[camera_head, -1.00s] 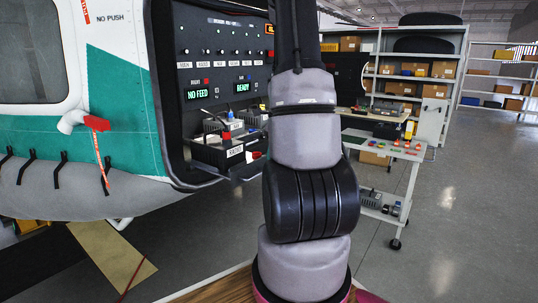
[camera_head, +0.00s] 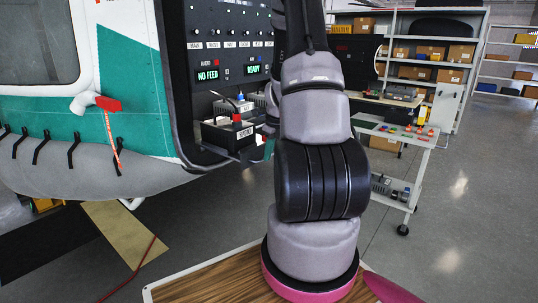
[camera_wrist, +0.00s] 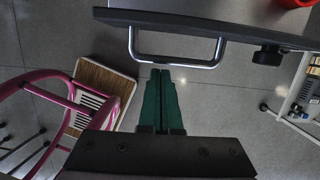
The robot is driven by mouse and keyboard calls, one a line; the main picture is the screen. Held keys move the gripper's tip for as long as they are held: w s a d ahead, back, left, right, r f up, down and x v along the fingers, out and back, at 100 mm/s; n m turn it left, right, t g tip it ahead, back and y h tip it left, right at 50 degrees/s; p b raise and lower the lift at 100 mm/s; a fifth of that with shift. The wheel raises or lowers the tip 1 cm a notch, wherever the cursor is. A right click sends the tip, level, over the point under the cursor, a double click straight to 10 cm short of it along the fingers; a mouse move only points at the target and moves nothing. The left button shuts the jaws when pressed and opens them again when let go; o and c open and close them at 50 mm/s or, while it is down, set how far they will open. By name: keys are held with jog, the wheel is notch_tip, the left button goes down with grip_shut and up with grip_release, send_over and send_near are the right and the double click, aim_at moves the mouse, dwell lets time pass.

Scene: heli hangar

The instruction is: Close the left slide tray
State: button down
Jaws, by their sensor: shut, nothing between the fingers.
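A slide tray (camera_head: 222,158) sticks out from the helicopter's dark equipment bay, below the panel. It carries a dark unit with a red knob (camera_head: 236,118). In the wrist view, a tray's dark front edge (camera_wrist: 200,23) and its U-shaped metal handle (camera_wrist: 178,64) are close in front of me. My gripper (camera_wrist: 162,72) is shut and empty, its green fingertips just at the handle's outer bar. I cannot tell whether they touch it. In the head view my arm hides most of the gripper and the right part of the bay.
The panel (camera_head: 230,45) above shows "NO FEED" and "READY". A red-flagged fitting (camera_head: 107,104) sticks out from the fuselage at left. A wheeled cart (camera_head: 405,140) stands at right, with shelves (camera_head: 435,62) behind. Open grey floor lies at right.

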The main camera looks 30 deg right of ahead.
jog(key=w+a, duration=0.3)
jog(key=w, duration=0.5)
jog(key=w+a, duration=0.3)
jog(key=w, duration=0.5)
jog(key=w+a, duration=0.3)
jog(key=w, duration=0.5)
jog(key=shift+w, duration=0.3)
jog(key=shift+r, duration=0.1)
